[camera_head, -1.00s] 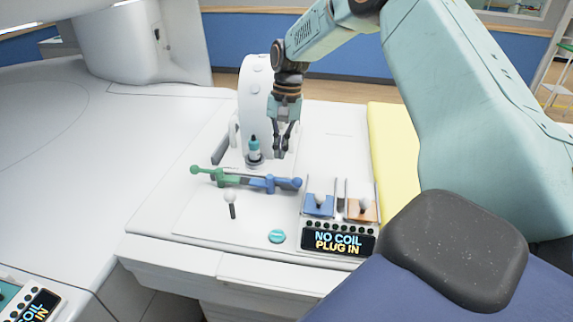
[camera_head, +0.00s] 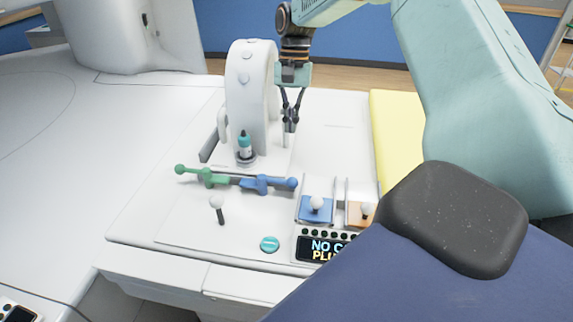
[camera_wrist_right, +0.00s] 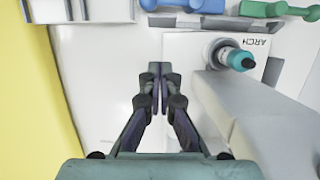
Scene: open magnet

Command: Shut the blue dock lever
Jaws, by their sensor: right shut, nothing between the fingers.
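The blue dock lever (camera_head: 268,184) lies on the white table to the right of a green lever (camera_head: 205,176), its round knob at its right end. Part of the blue lever shows at the top of the right wrist view (camera_wrist_right: 195,5). My right gripper (camera_head: 290,128) is above the table, behind the blue lever and apart from it, fingers pointing down. Its fingertips (camera_wrist_right: 158,72) are together with nothing between them. My left gripper is in neither view.
A white arch (camera_head: 250,95) stands left of my right gripper, with a teal-capped bottle (camera_head: 245,146) before it. Blue (camera_head: 315,208) and orange (camera_head: 361,213) docks with white knobs stand front right, behind a display. A yellow pad (camera_head: 396,140) lies right.

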